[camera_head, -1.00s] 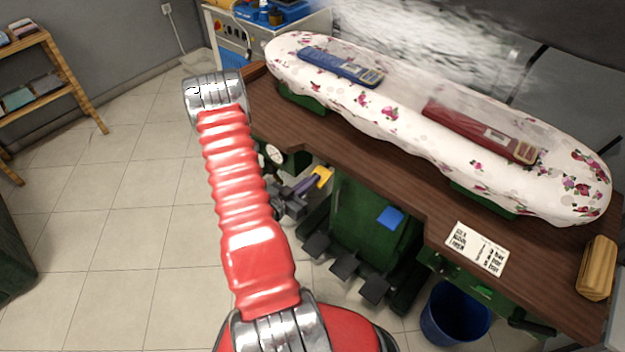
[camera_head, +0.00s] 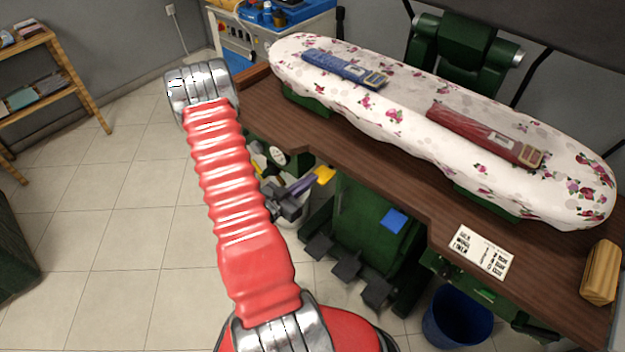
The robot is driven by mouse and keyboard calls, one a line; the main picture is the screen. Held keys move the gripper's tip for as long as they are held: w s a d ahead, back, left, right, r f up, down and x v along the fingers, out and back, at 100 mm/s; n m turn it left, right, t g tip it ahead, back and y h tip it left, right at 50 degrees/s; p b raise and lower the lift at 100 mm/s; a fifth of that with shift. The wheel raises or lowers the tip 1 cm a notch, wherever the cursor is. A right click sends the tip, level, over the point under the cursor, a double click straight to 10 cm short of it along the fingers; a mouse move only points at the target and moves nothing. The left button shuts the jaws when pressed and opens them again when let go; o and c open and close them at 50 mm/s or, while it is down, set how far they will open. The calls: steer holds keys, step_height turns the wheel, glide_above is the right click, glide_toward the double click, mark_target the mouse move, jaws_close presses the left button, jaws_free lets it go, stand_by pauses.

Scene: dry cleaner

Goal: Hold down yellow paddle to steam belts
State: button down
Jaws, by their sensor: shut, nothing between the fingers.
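The blue belt (camera_head: 345,69) and the red belt (camera_head: 485,135) lie rolled or folded on the flowered pressing board (camera_head: 410,120). The yellow paddle (camera_head: 325,175) shows under the counter, left of the green press body. My gripper (camera_head: 307,184) is at the paddle's left side, shut and empty. Its tip looks close to the paddle, but I cannot tell whether they touch. My red arm hides part of the area to the left. No steam shows over the belts.
Several black pedals (camera_head: 345,268) and a blue paddle (camera_head: 394,220) are on the green press base. A brown counter (camera_head: 400,170) overhangs the gripper area. A blue bin (camera_head: 458,318) stands at lower right. A wooden brush (camera_head: 601,272) and a printed card (camera_head: 481,252) lie on the counter. Tiled floor is clear at left.

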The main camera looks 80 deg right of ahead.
steer(key=f+v, duration=0.1)
steer(key=v, duration=0.7)
steer(key=shift+a+f, duration=0.15)
steer(key=shift+f, duration=0.25)
stand_by(0.4)
